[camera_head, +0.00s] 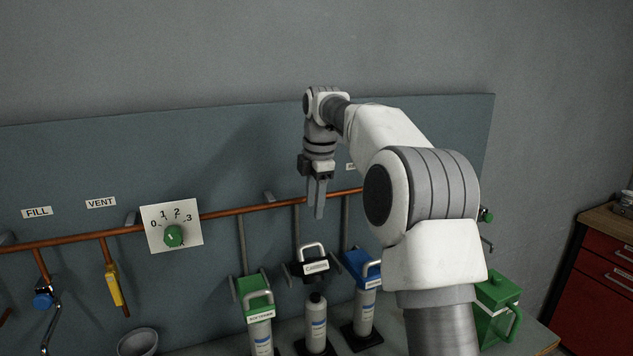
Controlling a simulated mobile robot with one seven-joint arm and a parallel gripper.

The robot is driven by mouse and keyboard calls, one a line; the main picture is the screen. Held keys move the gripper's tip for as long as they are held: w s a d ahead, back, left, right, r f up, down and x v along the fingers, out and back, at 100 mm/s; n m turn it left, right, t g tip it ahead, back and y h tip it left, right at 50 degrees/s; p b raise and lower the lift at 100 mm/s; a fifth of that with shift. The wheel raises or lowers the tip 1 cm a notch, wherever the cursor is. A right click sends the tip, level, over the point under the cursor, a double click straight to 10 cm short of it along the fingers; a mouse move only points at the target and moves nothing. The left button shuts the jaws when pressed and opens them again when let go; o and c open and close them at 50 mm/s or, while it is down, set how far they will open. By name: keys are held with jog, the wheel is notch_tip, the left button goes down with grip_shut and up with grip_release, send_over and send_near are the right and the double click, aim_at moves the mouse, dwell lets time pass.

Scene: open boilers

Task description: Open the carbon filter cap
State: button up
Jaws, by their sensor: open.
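The carbon filter (315,322) stands upright on the bench, a white bottle-like cylinder with a dark top. Above it is a black cap (316,267) labelled "CARBON" with a light loop handle (312,250). The cap appears raised above the cylinder top, with a gap between them. My gripper (316,213) points down above the cap handle and slightly to its right, fingers apart and empty. It looks clear of the handle, though depth is hard to judge.
A green-capped filter (260,330) labelled "SOFTENER" stands left, a blue-capped filter (366,300) right. A copper pipe (235,212) runs along the panel behind. A dial (173,236), yellow lever (113,285), bowl (138,341) and green container (497,305) are nearby.

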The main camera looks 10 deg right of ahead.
notch_tip(320, 180, up, 6)
jog(key=s, duration=0.1)
jog(key=shift+p, duration=0.3)
jog(key=shift+s+d, duration=0.1)
jog(key=shift+d+f, duration=0.1)
jog(key=shift+f, duration=0.1)
jog(key=c, duration=0.4)
jog(key=w+d+f+m+t+b, duration=0.1)
jog(key=f+m, duration=0.1)
jog(key=w+d+f+m+t+b, duration=0.1)
jog(key=d+f, duration=0.1)
jog(key=w+d+f+m+t+h+b, duration=0.1)
jog(key=d+f+m+t, duration=0.1)
jog(key=shift+w+d+f+m, duration=0.2)
jog(key=shift+f+m, duration=0.1)
jog(key=shift+f, duration=0.1)
grip_shut()
jog(key=m+t+y+b, duration=0.4)
jog(key=m+t+b, duration=0.5)
jog(key=m+t, duration=0.25)
send_near(311, 247)
jog(key=shift+m, duration=0.45)
jog(key=w+p, duration=0.1)
jog(key=w, duration=0.2)
jog(key=w+a+p, duration=0.1)
jog(key=w, duration=0.2)
jog(key=shift+w+a, duration=0.2)
jog(key=shift+w, duration=0.2)
